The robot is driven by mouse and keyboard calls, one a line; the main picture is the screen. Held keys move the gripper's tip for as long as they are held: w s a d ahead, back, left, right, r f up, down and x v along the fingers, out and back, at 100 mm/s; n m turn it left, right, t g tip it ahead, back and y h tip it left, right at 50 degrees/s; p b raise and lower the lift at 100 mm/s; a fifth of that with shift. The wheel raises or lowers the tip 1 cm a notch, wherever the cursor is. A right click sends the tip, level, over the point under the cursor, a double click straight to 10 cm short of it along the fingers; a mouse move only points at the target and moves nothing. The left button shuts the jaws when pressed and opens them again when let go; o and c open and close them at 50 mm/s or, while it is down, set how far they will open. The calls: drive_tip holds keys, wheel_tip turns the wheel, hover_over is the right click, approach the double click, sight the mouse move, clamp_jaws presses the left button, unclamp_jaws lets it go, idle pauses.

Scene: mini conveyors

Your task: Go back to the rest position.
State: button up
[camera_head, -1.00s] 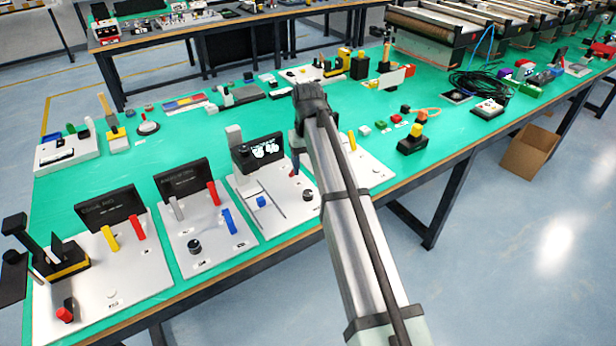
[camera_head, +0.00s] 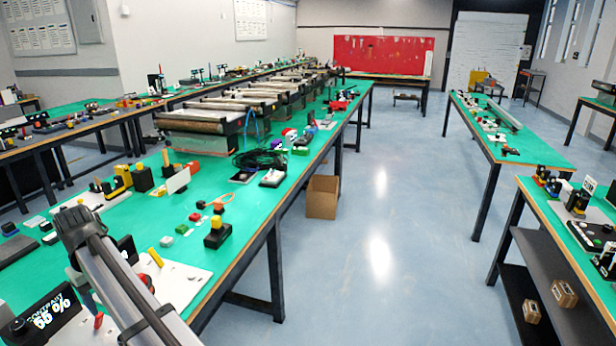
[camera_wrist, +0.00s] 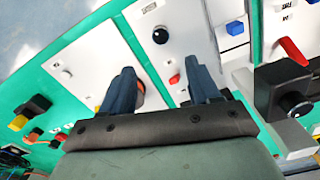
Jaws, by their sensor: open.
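The fingers are above white control panels (camera_wrist: 112,72) with a dark knob (camera_wrist: 160,35) and a small red part (camera_wrist: 174,79). An orange-and-black part shows partly behind the left finger; I cannot tell whether they touch.
A display box (camera_head: 45,315) and a panel with a yellow lever (camera_head: 155,257) are close beside the arm. A yellow-and-black button box (camera_head: 217,235) stands near the table edge. Conveyors (camera_head: 205,122) line the table further back. Open floor (camera_head: 400,220) lies to the right.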

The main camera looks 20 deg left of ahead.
drive_tip(key=w+d+f+m, duration=0.3)
drive_tip(key=w+d+f, duration=0.5)
drive_tip(key=w+d, duration=0.45)
drive_tip(key=w+d+f+m, duration=0.2)
drive_tip(key=w+d+f, duration=0.75)
drive_tip(key=d, duration=0.55)
drive_tip(key=w+d+f+m, duration=0.15)
drive_tip(key=d+f, duration=0.25)
drive_tip(key=d, duration=0.8)
drive_tip(key=w+d+f+m, duration=0.1)
drive_tip(key=d+f+m, duration=0.25)
drive_tip(key=d, duration=0.75)
drive_tip(key=w+d+f+m, duration=0.2)
drive_tip(key=d+f, duration=0.3)
drive_tip(key=d, duration=0.7)
drive_tip(key=s+d+f+m, duration=0.2)
drive_tip(key=s+d, duration=0.2)
drive_tip(key=d, duration=0.4)
drive_tip(key=s+d+f+m, duration=0.1)
drive_tip(key=s+d+f, duration=0.2)
drive_tip(key=d, duration=0.5)
drive_tip(key=s+f+g, duration=0.3)
drive_tip(key=s+f, duration=0.7)
drive_tip(key=s, duration=0.5)
drive_tip(key=s+f+g, duration=0.3)
drive_tip(key=s+f, duration=0.7)
drive_tip(key=s, duration=0.4)
drive_tip(key=shift+s+g, duration=0.35)
drive_tip(key=shift+g, duration=0.05)
